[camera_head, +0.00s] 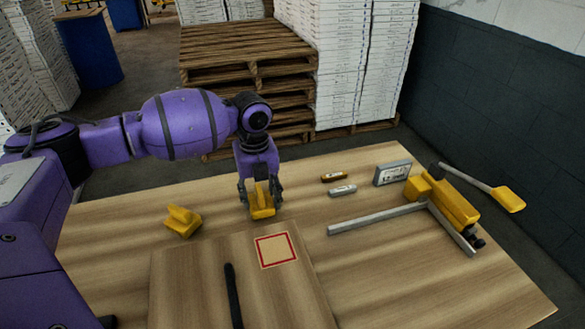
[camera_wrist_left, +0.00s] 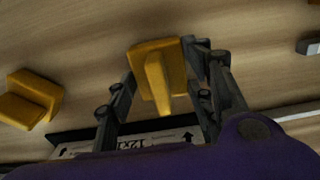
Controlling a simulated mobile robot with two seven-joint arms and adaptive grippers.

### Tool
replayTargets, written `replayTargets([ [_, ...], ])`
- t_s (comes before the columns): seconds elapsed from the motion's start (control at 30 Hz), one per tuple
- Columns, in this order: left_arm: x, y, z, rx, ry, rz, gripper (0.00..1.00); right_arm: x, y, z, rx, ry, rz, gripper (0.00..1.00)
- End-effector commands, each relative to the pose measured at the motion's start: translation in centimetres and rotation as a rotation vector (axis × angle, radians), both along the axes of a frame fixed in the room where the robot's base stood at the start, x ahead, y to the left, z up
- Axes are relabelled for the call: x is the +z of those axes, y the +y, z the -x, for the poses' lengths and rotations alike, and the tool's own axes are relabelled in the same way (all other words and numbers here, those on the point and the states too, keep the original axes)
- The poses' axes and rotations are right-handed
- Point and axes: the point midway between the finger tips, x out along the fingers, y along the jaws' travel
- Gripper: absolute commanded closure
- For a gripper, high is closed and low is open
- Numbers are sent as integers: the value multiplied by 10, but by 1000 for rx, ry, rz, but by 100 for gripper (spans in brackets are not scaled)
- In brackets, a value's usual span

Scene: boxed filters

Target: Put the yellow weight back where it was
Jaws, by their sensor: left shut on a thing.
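My left gripper (camera_head: 260,196) is shut on a yellow weight (camera_head: 262,207), a block with a raised grip, above the table behind the wooden-looking board. In the left wrist view, this weight (camera_wrist_left: 157,76) sits between the two fingers (camera_wrist_left: 165,95). I cannot tell whether it touches the table. A second, similar yellow weight (camera_head: 182,221) stands on the table to the left; it also shows in the left wrist view (camera_wrist_left: 32,98). A red square outline (camera_head: 277,250) marks the board near its back right corner, with nothing on it. My right gripper is not in view.
The table (camera_head: 385,285) is clear at front right. The raised board (camera_head: 190,285) carries a black strip (camera_head: 233,295). To the right are an orange item (camera_head: 334,177), a small grey item (camera_head: 342,191), a display box (camera_head: 393,173) and a yellow tool with grey bars (camera_head: 455,205).

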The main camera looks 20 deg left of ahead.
Motion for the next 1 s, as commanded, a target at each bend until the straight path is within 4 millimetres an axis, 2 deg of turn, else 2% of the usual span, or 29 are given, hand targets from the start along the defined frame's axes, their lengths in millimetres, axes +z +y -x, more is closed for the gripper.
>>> replayTargets([
  [0.03, -1, 0, 0, 1, -1, 1, 100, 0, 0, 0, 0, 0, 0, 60],
  [0.07, -3, 1, 1, 1, 3, 0, 50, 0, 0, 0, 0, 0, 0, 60],
  [0.2, -3, 1, 1, 1, 3, 0, 33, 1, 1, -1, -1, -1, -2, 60],
  [0.47, -3, 1, 1, 1, 3, 0, 33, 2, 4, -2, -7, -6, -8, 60],
  [0.6, 5, 0, 0, 0, 0, 0, 33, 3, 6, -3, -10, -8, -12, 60],
  [0.77, 31, 1, 0, 1, -1, 0, 33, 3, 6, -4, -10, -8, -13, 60],
  [1.0, 84, 0, 0, 1, 0, 0, 33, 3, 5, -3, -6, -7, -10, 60],
])
